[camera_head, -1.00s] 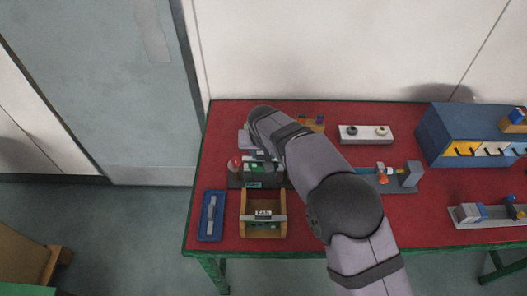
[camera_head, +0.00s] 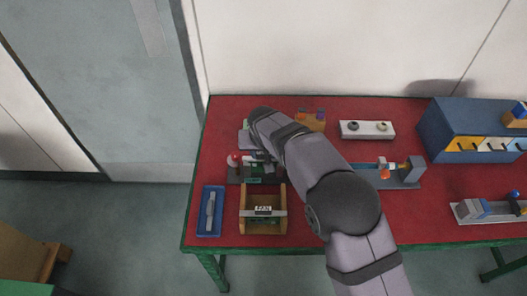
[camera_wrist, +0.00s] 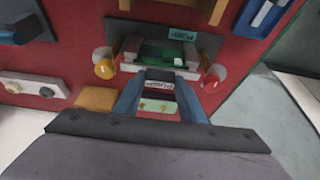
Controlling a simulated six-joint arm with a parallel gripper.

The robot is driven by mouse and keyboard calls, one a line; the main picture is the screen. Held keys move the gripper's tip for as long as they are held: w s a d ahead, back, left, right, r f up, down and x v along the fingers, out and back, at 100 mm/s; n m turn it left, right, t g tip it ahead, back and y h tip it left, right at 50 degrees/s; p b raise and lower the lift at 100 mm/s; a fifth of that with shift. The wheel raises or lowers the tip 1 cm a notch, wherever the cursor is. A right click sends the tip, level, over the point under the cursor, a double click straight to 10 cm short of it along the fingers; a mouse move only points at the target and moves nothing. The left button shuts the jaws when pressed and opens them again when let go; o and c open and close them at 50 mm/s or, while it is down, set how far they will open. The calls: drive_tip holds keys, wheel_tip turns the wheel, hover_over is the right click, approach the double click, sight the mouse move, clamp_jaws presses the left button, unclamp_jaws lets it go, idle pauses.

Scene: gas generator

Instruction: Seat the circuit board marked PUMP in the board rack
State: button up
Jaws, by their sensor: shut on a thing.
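In the wrist view my gripper (camera_wrist: 161,74) is shut on a small board (camera_wrist: 157,106) with a white label; its lettering is too small to read surely. The board rack (camera_wrist: 205,45) is just beyond the fingertips, with a green part between its dark side walls. A teal label (camera_wrist: 183,33) is on its far side in that view. Whether the held board touches the rack, I cannot tell. In the head view the rack (camera_head: 240,180) stands at the left of the red table, partly under my wrist, which hides the gripper and board.
A wooden crate (camera_head: 281,228) holding a labelled board stands in front of the rack. A blue tray (camera_head: 203,232) with a grey tool is left of it. A yellow knob (camera_wrist: 103,68) and a red one (camera_wrist: 214,77) flank the rack. An orange block (camera_head: 311,123) stands behind my arm.

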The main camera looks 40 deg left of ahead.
drive_tip(key=shift+f+b, duration=0.35)
drive_tip(key=shift+f, duration=0.25)
drive_tip(key=o, duration=1.1)
drive_tip(key=shift+o, duration=0.2)
drive_tip(key=b+v, duration=0.2)
drive_tip(key=v, duration=0.5)
drive_tip(key=shift+r, duration=0.15)
drive_tip(key=shift+d, duration=0.1)
